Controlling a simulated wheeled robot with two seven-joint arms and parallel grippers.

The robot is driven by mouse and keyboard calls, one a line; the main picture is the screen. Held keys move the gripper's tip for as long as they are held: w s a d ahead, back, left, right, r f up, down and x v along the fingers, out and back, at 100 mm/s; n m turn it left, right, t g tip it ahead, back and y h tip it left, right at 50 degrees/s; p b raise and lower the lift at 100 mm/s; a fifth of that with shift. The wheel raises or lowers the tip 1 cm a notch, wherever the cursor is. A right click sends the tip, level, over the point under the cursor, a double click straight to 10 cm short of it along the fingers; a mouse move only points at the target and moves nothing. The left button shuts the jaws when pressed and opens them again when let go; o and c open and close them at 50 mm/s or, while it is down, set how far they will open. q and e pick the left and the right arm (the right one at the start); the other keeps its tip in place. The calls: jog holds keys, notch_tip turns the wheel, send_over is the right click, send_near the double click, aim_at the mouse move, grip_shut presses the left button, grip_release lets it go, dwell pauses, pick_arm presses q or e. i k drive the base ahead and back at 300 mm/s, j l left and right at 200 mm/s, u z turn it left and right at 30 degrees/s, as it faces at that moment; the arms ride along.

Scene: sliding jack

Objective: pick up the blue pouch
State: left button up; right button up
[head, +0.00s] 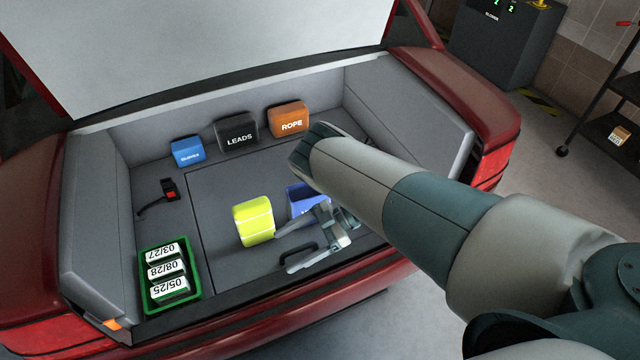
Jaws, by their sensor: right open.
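A blue pouch (302,196) with partly hidden white lettering lies on the grey boot floor, right of the yellow roll. My right gripper (284,252) is open, its fingers pointing left. It is in front of the pouch in the picture and covers its lower right part. I cannot tell whether it touches the pouch. A smaller blue box (187,152) with white lettering stands at the back left of the boot. My left gripper is out of view.
A yellow roll (253,221) lies close to the right fingertips, near a dark floor handle (299,256). A LEADS case (236,134) and ROPE case (288,119) stand at the back. A green crate (146,297) holds labelled boxes.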

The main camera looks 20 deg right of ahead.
aim_at(300, 197)
jog(key=i+l, duration=0.3)
jog(key=l, duration=0.2)
jog(key=i+l, duration=0.35)
jog(key=l, duration=0.15)
